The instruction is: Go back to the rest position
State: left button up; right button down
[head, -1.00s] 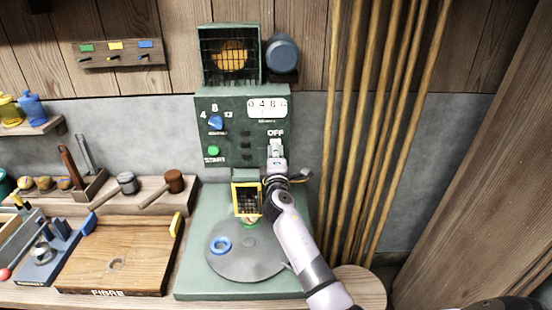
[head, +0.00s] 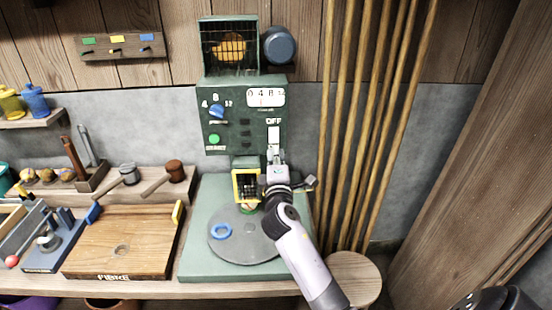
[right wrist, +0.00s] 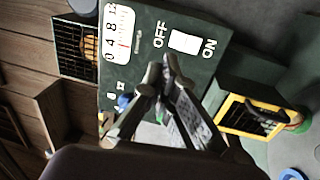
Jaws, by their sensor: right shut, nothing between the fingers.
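My right gripper (head: 277,160) is in front of the green machine panel (head: 217,128), just below the white OFF/ON switch (head: 274,138). In the right wrist view its fingers (right wrist: 160,75) are together and empty, and the white switch (right wrist: 185,42) lies beyond the tips, apart from them in the picture. The contact with the panel cannot be judged. My left gripper is not clearly in view; a dark part of my own body shows at the bottom right corner of the head view.
The yellow-framed guard (head: 247,186) stands close left of my right gripper, above a grey round plate (head: 245,246) with a blue ring (head: 221,231). Tall wooden poles (head: 365,130) lean at the right. A wooden board (head: 124,245) and mallets lie left.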

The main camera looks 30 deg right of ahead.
jog(key=shift+s+a, duration=0.3)
jog(key=shift+s, duration=0.25)
